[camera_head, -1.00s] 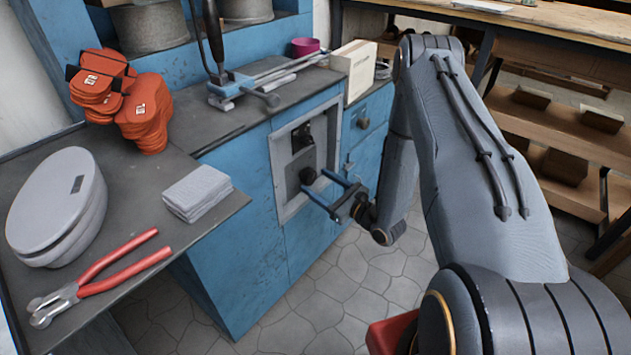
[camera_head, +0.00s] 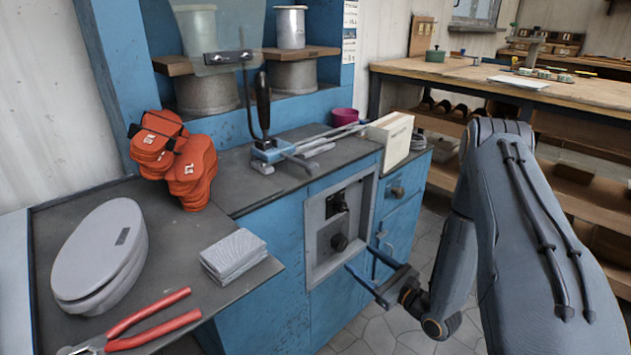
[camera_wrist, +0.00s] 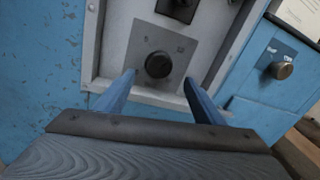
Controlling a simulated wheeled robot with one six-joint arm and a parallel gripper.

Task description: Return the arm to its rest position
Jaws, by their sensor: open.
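My gripper (camera_head: 364,276) is in front of the blue workbench cabinet (camera_head: 277,262), low and right of the grey control panel (camera_head: 341,228). Its two blue fingers are apart with nothing between them. In the wrist view the open fingers (camera_wrist: 161,90) point at the panel's lower black knob (camera_wrist: 159,64). I cannot tell whether the fingertips touch the panel frame. My arm is bent, rising at the right of the head view and coming down to the gripper.
The bench top holds orange sandal pieces (camera_head: 175,160), a grey oval object (camera_head: 98,254), folded grey cloths (camera_head: 234,256), red-handled pliers (camera_head: 150,320), a lever tool (camera_head: 268,150) and a pale box (camera_head: 391,138). A wooden table (camera_head: 560,88) stands behind right. Stone floor lies below.

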